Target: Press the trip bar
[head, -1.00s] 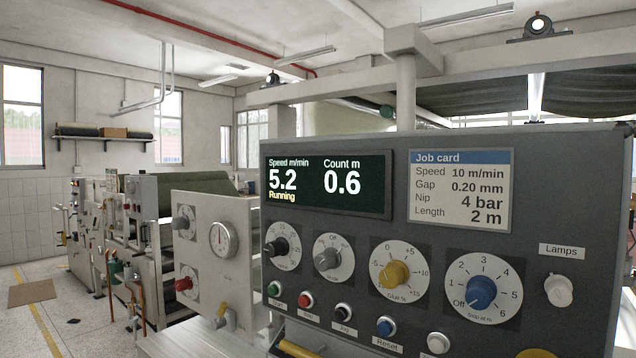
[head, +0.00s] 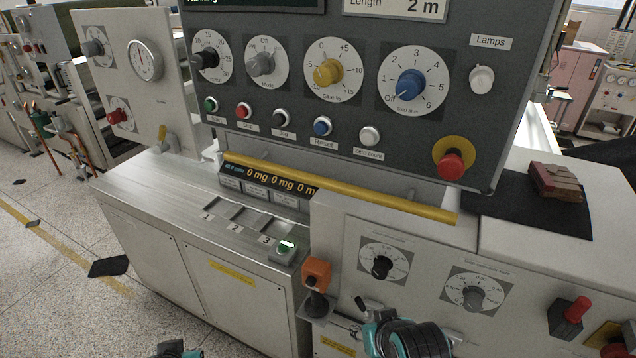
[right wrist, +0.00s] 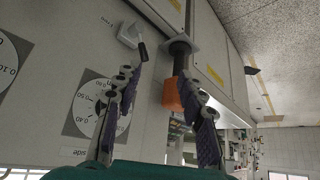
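A long yellow bar (head: 340,187), which fits the trip bar, runs along under the grey control panel (head: 320,130) in the head view. It slopes down to the right. My right gripper (head: 400,335) is at the bottom edge, below the bar and apart from it. In the right wrist view its two purple-padded fingers (right wrist: 163,85) are spread and hold nothing. The orange-topped handle (head: 317,272) shows between and beyond them, as an orange block (right wrist: 172,95). My left gripper (head: 178,350) only shows as a teal piece at the bottom edge; its fingers are hidden.
A red stop button (head: 451,165) on a yellow disc sits above the bar's right end. A small digital display (head: 268,180) is behind the bar's left part. A white panel with two dials (head: 383,262) stands below. A dark mat (head: 520,215) with a reddish block (head: 556,182) lies right.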

